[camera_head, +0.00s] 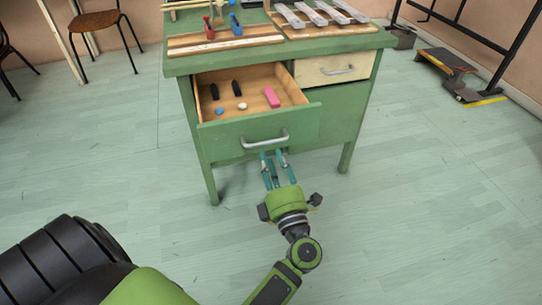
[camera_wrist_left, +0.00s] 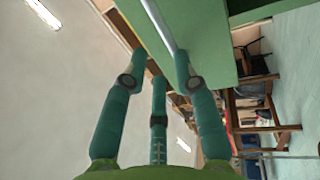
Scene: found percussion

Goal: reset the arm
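My left gripper (camera_head: 272,160) is just in front of and below the silver handle (camera_head: 265,139) of the pulled-out drawer (camera_head: 232,137) in the green desk. Its teal fingers are spread apart in the left wrist view (camera_wrist_left: 160,75), with nothing clearly held. The handle also shows close to the fingertips in the left wrist view (camera_wrist_left: 160,25); whether they touch cannot be told. My right gripper is not in view.
The open drawer holds a pink block (camera_head: 271,97), two black pieces, a blue piece (camera_head: 219,111) and a white piece (camera_head: 242,106). A shut cream drawer (camera_head: 335,69) is beside it. Metal bars (camera_head: 320,13) lie on the desktop.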

